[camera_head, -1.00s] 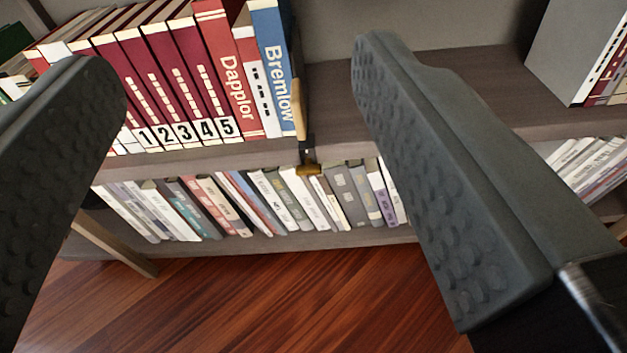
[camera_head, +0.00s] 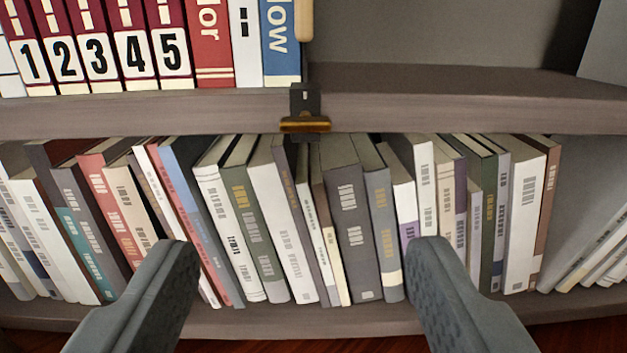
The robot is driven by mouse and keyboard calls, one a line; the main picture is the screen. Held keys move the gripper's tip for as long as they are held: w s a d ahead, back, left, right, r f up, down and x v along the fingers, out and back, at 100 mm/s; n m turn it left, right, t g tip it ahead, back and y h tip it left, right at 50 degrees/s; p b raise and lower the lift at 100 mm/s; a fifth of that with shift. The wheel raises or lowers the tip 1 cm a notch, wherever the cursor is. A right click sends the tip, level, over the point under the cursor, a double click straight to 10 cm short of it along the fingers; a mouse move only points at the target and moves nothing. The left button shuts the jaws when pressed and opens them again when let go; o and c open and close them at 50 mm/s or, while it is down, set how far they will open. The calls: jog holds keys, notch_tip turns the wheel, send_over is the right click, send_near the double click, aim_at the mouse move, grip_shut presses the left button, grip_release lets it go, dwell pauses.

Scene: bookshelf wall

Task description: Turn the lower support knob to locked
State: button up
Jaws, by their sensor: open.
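The lower support knob (camera_head: 305,124) is a brass-coloured bar lying level across a dark clamp (camera_head: 305,98) on the front edge of the upper shelf board. It sits just right of the blue book, at the foot of a wooden support piece (camera_head: 304,20). My gripper (camera_head: 303,250) is open and empty. Its two dark grey fingers stand wide apart, one at the lower left and one at the lower right. In the picture the knob lies above the fingertips, near the midline between them. Nothing covers the knob.
The upper shelf edge (camera_head: 160,114) runs across the view. Numbered red volumes (camera_head: 95,50) and a blue book (camera_head: 281,45) stand above it at left; the board (camera_head: 430,88) right of the clamp is bare. Below, a row of books (camera_head: 280,220) fills the lower shelf behind my fingers.

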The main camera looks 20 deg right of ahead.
aim_at(305, 125)
jog(key=x, duration=1.7)
jog(key=shift+w+f, duration=0.15)
jog(key=shift+f, duration=0.1)
jog(key=c, duration=1)
